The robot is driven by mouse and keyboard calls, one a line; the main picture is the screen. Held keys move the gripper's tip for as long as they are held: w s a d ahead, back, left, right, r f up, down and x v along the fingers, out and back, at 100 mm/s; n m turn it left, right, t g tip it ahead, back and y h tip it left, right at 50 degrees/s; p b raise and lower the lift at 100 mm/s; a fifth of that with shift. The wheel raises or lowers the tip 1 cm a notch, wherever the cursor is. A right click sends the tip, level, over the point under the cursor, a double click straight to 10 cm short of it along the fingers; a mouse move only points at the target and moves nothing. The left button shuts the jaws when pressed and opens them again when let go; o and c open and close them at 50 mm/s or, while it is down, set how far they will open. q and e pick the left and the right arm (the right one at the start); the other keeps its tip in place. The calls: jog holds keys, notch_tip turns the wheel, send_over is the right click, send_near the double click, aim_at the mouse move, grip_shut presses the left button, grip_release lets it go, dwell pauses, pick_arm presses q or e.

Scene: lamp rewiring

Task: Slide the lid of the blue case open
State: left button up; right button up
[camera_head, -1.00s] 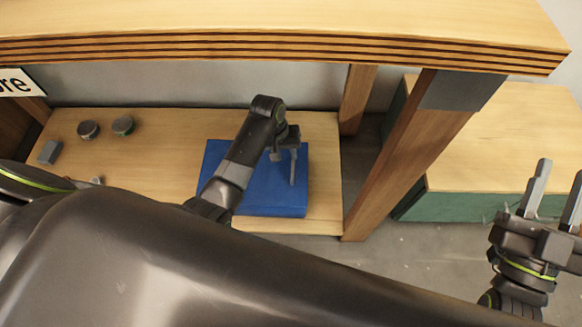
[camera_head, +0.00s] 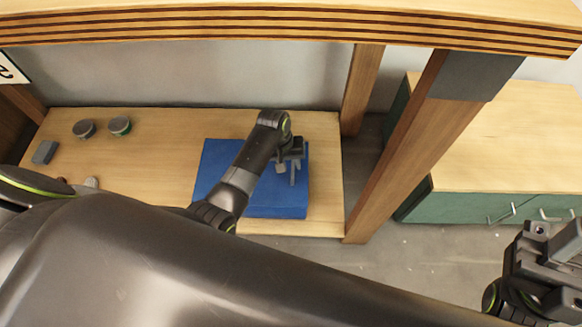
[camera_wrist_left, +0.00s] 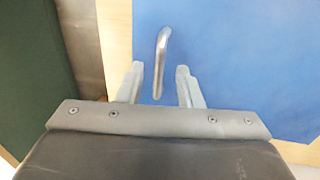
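The blue case (camera_head: 225,170) lies on the lower wooden shelf, partly covered by my left arm. Its top fills much of the left wrist view (camera_wrist_left: 245,60), where a silver bar handle (camera_wrist_left: 161,60) stands out on the blue surface. My left gripper (camera_head: 286,170) is over the right part of the case. In the left wrist view it is open (camera_wrist_left: 159,86), with the near end of the handle between its fingertips and no finger clearly touching it. My right gripper (camera_head: 555,250) is at the lower right, away from the case; its finger opening is unclear.
Two small round grey-green items (camera_head: 120,126) and a grey block (camera_head: 44,152) lie on the shelf's left. A wooden post (camera_head: 420,150) stands right of the case, with a green cabinet (camera_head: 470,206) beyond. A thick tabletop (camera_head: 250,30) spans above.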

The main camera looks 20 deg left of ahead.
pick_arm(q)
jog(key=shift+d+f, duration=0.25)
jog(key=shift+f, duration=0.85)
grip_shut()
